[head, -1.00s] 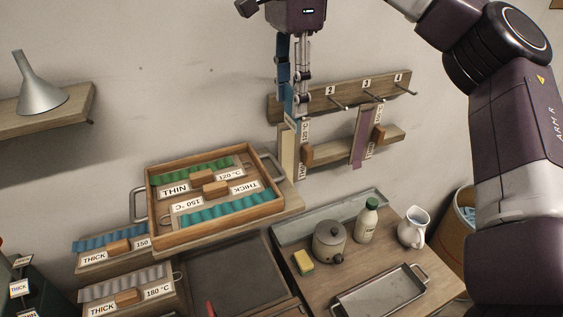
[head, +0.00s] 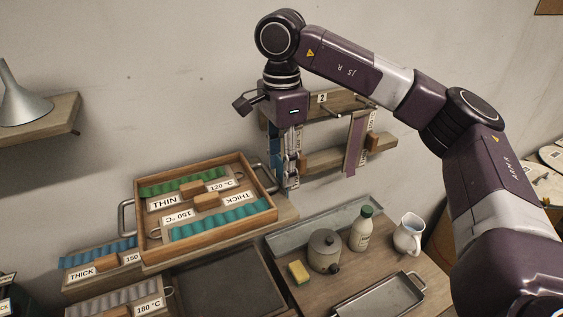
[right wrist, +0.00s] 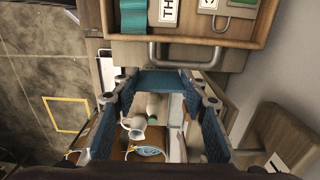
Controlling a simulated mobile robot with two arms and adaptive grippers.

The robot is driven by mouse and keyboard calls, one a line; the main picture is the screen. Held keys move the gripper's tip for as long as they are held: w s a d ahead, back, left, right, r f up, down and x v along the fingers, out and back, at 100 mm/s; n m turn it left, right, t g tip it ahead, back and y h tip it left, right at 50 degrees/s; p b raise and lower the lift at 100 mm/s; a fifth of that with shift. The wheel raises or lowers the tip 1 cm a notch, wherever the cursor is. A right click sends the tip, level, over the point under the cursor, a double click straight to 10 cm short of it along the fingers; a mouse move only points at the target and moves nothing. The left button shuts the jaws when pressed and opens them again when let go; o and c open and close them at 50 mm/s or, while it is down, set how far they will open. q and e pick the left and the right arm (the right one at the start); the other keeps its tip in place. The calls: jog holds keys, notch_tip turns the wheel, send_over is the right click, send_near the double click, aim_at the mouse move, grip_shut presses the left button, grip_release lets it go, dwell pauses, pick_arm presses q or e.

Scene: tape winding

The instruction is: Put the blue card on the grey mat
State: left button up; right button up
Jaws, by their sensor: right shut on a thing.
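My right gripper (head: 290,180) points down between the wooden tray and the wall rack. In the right wrist view, it (right wrist: 167,88) is shut on a blue, teal-tinted band, which looks like the blue card (right wrist: 165,82) and spans between the two blue-padded fingertips. The card's shape and label cannot be made out. The dark grey mat (head: 222,278) lies flat on the bench below the tray, left of my gripper and apart from it. Its visible surface is bare. My left gripper is not in view.
The wooden tray (head: 262,218) of sample cards stands above the mat's far edge. A pegged rack (head: 320,160) with a purple card (head: 356,145) is on the wall. A pot (head: 324,250), bottle (head: 361,232), jug (head: 407,235), sponge (head: 299,272) and metal tray (head: 378,300) occupy the right side.

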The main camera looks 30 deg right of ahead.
jog(key=shift+f, duration=0.15)
jog(key=o, duration=0.8)
jog(key=shift+c, duration=0.2)
